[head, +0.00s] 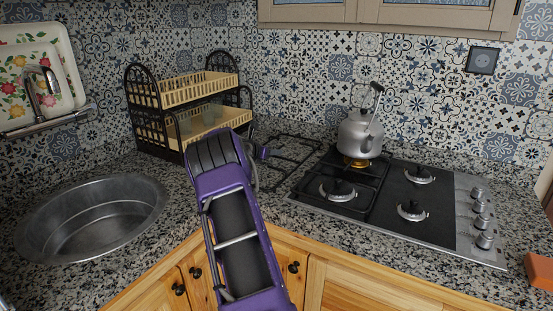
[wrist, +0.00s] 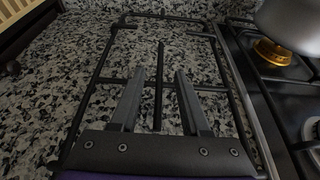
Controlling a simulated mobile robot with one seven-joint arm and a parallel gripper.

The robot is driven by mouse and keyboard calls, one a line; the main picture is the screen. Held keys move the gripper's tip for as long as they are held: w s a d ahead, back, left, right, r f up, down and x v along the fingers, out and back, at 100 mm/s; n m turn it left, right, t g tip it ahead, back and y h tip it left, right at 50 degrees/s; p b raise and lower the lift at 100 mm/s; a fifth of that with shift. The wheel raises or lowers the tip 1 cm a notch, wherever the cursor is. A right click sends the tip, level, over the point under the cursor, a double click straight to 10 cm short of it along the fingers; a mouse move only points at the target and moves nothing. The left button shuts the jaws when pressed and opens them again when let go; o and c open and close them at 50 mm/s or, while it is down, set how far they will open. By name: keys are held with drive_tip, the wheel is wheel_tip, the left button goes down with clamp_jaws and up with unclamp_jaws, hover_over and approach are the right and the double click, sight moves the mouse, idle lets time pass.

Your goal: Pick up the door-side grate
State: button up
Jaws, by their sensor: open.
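A black wire grate (wrist: 160,60) lies flat on the granite counter, left of the hob. It also shows in the head view (head: 293,160), partly hidden by my arm. My gripper (wrist: 156,76) is open and empty above this grate. In the wrist view the grate's middle bar runs between the two fingers, and a cross bar passes beneath them. I cannot tell how high the fingers are above the bars. I cannot tell from the pictures which side the door is on.
The hob (head: 390,200) is close to the right of the grate, with a metal kettle (head: 360,134) at its back left. A two-tier dish rack (head: 165,130) stands to the left. A round sink (head: 92,215) and an orange block (head: 540,271) are farther off.

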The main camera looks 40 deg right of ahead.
drive_tip(key=shift+x, duration=1.45)
clamp_jaws()
drive_tip(key=shift+r, duration=0.25)
